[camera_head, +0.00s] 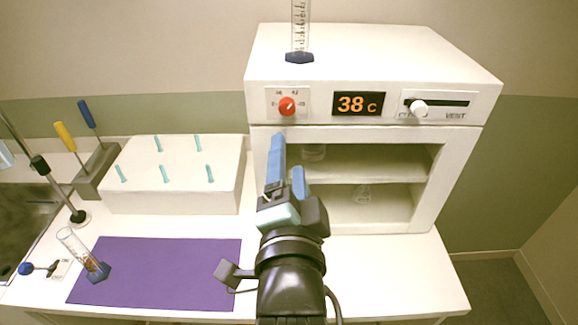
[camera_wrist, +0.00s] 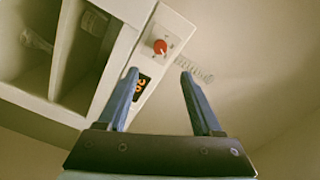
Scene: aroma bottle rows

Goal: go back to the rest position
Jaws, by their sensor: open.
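My gripper (camera_head: 287,165) is raised in front of the white oven (camera_head: 375,60), near its left front edge. Its two blue fingers are spread apart with nothing between them, as the wrist view (camera_wrist: 160,90) also shows. The oven has a red knob (camera_head: 287,106), an orange display reading 38 C (camera_head: 358,104) and a vent slider (camera_head: 419,107). Its front is open, and two shelf levels show inside. Part of the inside is hidden behind my gripper.
A graduated cylinder (camera_head: 299,35) stands on the oven. A white block with teal pegs (camera_head: 170,200), a grey holder with two screwdrivers (camera_head: 95,172) and a sink (camera_head: 20,215) are at left. Glassware (camera_head: 363,193) sits inside the oven.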

